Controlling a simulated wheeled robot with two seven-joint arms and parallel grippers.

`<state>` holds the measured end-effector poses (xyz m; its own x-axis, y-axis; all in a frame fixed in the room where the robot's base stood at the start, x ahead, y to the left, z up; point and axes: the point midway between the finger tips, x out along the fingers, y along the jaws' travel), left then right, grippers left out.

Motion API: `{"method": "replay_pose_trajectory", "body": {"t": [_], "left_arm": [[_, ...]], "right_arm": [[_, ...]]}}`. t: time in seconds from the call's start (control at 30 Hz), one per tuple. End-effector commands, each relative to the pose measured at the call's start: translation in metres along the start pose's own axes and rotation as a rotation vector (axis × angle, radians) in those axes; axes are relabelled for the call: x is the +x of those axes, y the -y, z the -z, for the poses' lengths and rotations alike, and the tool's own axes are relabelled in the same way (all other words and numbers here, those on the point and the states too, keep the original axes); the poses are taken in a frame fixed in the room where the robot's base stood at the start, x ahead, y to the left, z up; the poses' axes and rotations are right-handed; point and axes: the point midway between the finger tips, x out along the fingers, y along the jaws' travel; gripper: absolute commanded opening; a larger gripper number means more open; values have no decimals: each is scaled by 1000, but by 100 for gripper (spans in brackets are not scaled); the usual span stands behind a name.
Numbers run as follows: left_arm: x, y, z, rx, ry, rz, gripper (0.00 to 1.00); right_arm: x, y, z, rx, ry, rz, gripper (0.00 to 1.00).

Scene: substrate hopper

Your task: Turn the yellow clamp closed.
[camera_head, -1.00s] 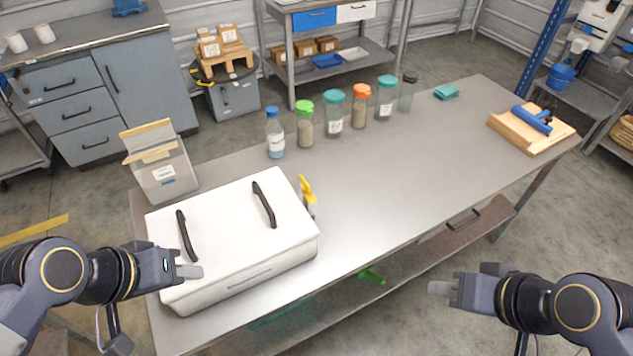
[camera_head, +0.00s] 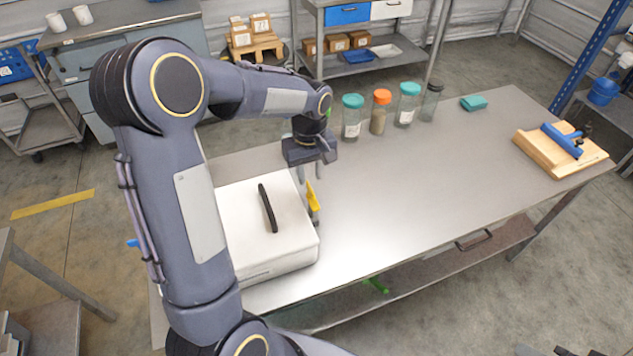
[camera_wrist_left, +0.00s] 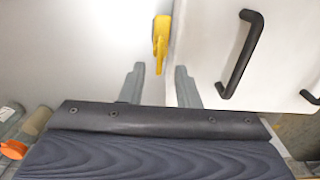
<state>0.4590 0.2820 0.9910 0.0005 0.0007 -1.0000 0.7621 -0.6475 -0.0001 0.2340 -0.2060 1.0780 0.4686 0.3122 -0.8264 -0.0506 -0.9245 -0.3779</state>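The yellow clamp (camera_head: 313,196) is at the right side of the white lidded box (camera_head: 240,210). In the left wrist view the clamp (camera_wrist_left: 160,38) hangs along the edge of the white box (camera_wrist_left: 285,40), near the top centre. My left gripper (camera_head: 309,178) points down just above and beside the clamp. In the left wrist view its two grey fingers (camera_wrist_left: 159,78) are apart with nothing between them, and the clamp lies just beyond the tips. My left arm hides much of the box. My right gripper is not in view.
A black handle (camera_head: 268,208) stands up from the box lid close to the clamp. Several jars, one with an orange lid (camera_head: 380,112), stand along the table's far edge. The table (camera_head: 430,185) right of the clamp is clear. A wooden board (camera_head: 560,152) lies at the right end.

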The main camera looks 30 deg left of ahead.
Motion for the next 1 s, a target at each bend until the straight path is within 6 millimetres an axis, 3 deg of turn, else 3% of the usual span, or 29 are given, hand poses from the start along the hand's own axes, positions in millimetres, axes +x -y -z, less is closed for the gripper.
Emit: {"method": "replay_pose_trajectory", "body": {"t": [0.1, 0.3, 0.63, 0.87, 1.0], "left_arm": [[20, 1, -1, 2, 4, 3, 29], [41, 0, -1, 2, 2, 1, 29], [45, 0, 0, 2, 1, -1, 29], [45, 0, 0, 2, 1, -1, 0], [45, 0, 0, 2, 1, -1, 0]], "right_arm": [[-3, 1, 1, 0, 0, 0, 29], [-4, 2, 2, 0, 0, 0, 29], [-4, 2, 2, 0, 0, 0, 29], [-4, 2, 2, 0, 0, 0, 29], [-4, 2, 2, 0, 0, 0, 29]]}}
